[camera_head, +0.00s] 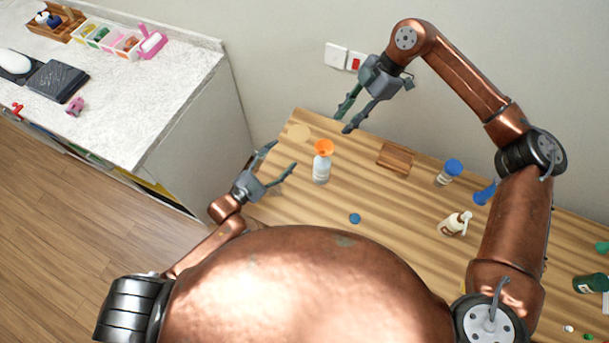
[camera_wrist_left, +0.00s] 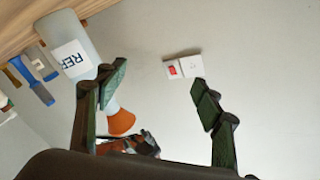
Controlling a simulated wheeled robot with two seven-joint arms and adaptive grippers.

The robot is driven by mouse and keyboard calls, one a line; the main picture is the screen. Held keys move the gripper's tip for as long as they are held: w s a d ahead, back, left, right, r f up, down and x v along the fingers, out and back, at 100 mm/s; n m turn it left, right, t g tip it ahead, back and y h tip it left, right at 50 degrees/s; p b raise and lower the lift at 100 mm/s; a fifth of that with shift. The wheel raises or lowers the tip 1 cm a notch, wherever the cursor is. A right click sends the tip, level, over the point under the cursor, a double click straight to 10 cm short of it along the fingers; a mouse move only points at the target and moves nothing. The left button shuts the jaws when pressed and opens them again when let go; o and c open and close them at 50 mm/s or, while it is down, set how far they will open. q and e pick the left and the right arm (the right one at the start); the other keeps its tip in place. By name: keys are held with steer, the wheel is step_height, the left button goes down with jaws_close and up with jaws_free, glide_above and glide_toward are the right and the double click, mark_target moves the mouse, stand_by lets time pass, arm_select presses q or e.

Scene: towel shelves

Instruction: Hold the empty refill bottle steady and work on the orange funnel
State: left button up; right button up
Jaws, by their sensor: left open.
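The refill bottle (camera_head: 321,172) stands upright on the wooden table, pale with a white label. The orange funnel (camera_head: 323,147) sits at its top. My left gripper (camera_head: 283,156) is open, just left of the bottle and apart from it in the head view. In the left wrist view the bottle (camera_wrist_left: 78,42) and funnel (camera_wrist_left: 122,123) lie toward the left finger, which partly covers the bottle's neck end; nothing shows held between the fingers. My right gripper (camera_head: 346,117) is open and empty, raised behind and right of the funnel.
A small blue cap (camera_head: 354,218) lies in front. A round tan disc (camera_head: 298,132) lies behind the bottle. A white counter (camera_head: 150,105) is at left.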

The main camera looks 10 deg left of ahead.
mark_target(323, 163)
arm_select(q)
steer(key=s+d+n, duration=0.1)
steer(key=s+d, duration=0.1)
steer(key=d, duration=0.1)
steer(key=s+d+n+g+h, duration=0.1)
steer(key=d+n, duration=0.1)
steer(key=d, duration=0.1)
steer(key=s+d+n+g, duration=0.1)
steer(key=s+d+n, duration=0.1)
steer(key=shift+s+d+f+h, duration=0.2)
steer(key=shift+s+d+h, duration=0.1)
steer(key=shift+s+d, duration=0.1)
steer(key=x, duration=0.7)
steer(key=shift+w+d+f, duration=0.15)
steer(key=shift+w+d, duration=0.05)
steer(key=shift+w, duration=0.05)
steer(key=shift+c, duration=0.7)
